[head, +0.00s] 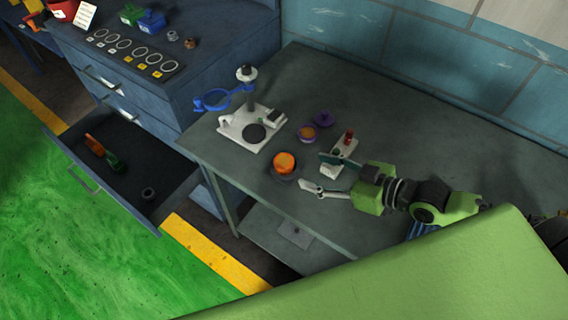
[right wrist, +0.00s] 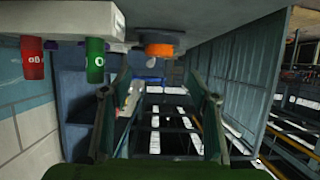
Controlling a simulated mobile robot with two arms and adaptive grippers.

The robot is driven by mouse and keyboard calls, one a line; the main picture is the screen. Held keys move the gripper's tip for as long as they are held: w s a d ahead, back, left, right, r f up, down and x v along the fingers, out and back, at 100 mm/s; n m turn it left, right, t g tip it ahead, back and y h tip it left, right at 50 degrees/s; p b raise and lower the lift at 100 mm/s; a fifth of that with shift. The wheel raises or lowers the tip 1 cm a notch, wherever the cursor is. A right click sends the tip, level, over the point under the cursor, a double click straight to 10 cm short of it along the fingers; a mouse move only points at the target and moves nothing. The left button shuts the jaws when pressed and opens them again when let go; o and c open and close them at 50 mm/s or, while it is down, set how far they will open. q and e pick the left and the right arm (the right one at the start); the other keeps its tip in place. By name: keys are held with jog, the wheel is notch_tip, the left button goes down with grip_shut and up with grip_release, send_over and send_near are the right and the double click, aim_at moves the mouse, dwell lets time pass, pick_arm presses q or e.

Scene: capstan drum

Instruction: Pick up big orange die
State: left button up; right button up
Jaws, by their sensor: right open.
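The big orange die (head: 284,162) looks like a short, round orange piece on a dark round base on the grey table. In the right wrist view it (right wrist: 158,46) shows near the top, ahead of and between the fingers. My right gripper (head: 318,174) is open and empty, just right of the die with its fingers pointing towards it. The fingers do not appear to touch it. Both fingers also show spread apart in the right wrist view (right wrist: 160,95). My left gripper is not in view.
A white block (head: 340,155) with red and green pieces is close to the upper finger. An open drawer (head: 125,160) is at left.

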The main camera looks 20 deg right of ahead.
aim_at(281, 158)
jog(key=x, duration=0.3)
jog(key=shift+r, duration=0.15)
jog(key=shift+w+a, duration=0.25)
jog(key=shift+w, duration=0.05)
jog(key=shift+w+a+f, duration=0.15)
jog(key=shift+f, duration=0.1)
jog(key=shift+w+a+f, duration=0.1)
jog(key=shift+w, duration=0.15)
jog(key=shift+w+a, duration=0.15)
jog(key=shift+w, duration=0.1)
jog(key=p+x, duration=0.1)
jog(key=x, duration=0.3)
jog(key=shift+w+a+f, duration=0.1)
jog(key=shift+w+f, duration=0.1)
jog(key=c, duration=1.4)
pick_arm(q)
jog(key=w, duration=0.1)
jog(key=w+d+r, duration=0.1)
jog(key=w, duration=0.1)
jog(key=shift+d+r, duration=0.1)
pick_arm(e)
jog(key=shift+r, duration=0.15)
grip_shut()
